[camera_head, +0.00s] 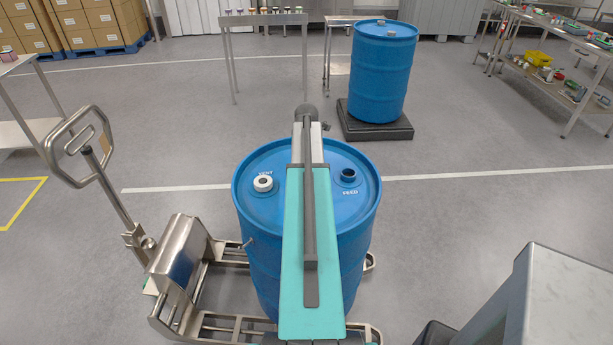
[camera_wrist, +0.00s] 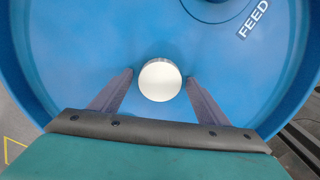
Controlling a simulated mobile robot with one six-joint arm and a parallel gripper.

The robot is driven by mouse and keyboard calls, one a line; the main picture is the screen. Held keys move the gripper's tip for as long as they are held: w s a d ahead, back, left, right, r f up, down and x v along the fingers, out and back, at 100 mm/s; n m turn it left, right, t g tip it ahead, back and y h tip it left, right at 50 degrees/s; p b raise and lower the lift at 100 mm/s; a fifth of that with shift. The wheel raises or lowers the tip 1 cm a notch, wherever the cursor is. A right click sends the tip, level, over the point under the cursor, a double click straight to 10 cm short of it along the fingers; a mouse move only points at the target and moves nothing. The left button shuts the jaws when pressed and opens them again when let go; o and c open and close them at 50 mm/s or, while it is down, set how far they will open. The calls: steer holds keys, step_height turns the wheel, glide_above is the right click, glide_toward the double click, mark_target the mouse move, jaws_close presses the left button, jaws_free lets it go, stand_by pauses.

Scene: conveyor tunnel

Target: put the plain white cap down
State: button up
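The plain white cap (camera_wrist: 160,80) shows as a pale round disc in the wrist view, over the blue drum lid (camera_wrist: 90,40). My gripper (camera_wrist: 160,77) has one finger on each side of it, with a narrow strip of blue between each fingertip and the cap. I cannot tell whether the cap rests on the lid or is just above it. In the head view my arm covers the middle of the blue drum (camera_head: 252,255) and hides the cap and fingers. The feed opening (camera_head: 348,175) is dark and uncovered; the vent (camera_head: 263,183) has a white ring with a dark centre.
The drum stands on a steel pallet truck (camera_head: 180,265) with its handle at left. A grey-topped cabinet (camera_head: 570,300) is at lower right. A second blue drum (camera_head: 383,75) stands on a black platform (camera_head: 376,125) behind. A narrow table (camera_head: 265,20) holds several small caps.

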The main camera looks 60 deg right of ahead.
step_height(320, 180, up, 12)
steer(key=b, duration=0.3)
steer(key=shift+r, duration=0.15)
stand_by(0.9)
stand_by(0.8)
